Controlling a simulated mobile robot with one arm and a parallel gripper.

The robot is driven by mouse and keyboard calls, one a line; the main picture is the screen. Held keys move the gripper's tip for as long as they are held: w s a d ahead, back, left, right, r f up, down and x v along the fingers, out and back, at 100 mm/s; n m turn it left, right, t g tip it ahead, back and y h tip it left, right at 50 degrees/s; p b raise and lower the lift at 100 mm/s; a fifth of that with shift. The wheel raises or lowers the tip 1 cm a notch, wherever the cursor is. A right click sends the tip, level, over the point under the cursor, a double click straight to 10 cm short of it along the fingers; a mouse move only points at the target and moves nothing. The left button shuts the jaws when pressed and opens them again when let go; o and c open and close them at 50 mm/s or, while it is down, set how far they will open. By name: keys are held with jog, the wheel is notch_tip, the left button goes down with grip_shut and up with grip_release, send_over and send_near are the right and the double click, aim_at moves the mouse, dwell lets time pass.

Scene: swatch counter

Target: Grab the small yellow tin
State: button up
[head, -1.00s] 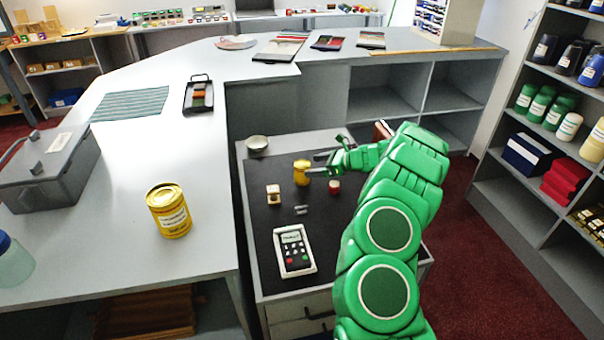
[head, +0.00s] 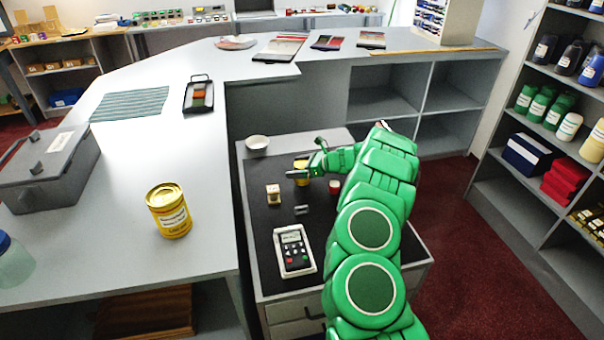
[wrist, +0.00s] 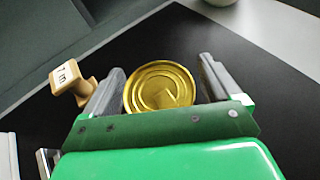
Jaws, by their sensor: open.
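The small yellow tin (head: 301,179) stands on the black mat of the low drawer cabinet, partly hidden by my gripper (head: 305,170) in the head view. In the wrist view the tin's round gold lid (wrist: 160,88) lies between the two grey fingers of my gripper (wrist: 162,82). The fingers are open, one on each side of the tin. The left finger is very close to the lid's edge, and a narrow gap shows at the right. I cannot tell whether either finger touches it.
A wooden stamp block (head: 273,194) stands left of the tin, and a small red-sided container (head: 335,187) to its right. A white bowl (head: 257,144) is behind; a card terminal (head: 294,250) lies in front. A larger yellow can (head: 169,210) stands on the left counter (head: 110,255).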

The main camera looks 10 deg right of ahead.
aim_at(297, 163)
jog(key=shift+c, duration=0.5)
jog(key=c, duration=1.2)
jog(key=shift+o, duration=0.2)
jog(key=shift+r, duration=0.1)
jog(key=shift+r, duration=0.45)
notch_tip(297, 163, up, 2)
jog(key=shift+r, duration=0.25)
jog(key=s+r, duration=0.9)
jog(key=s, duration=0.5)
jog(key=shift+a+r, duration=0.25)
jog(key=shift+a, duration=0.15)
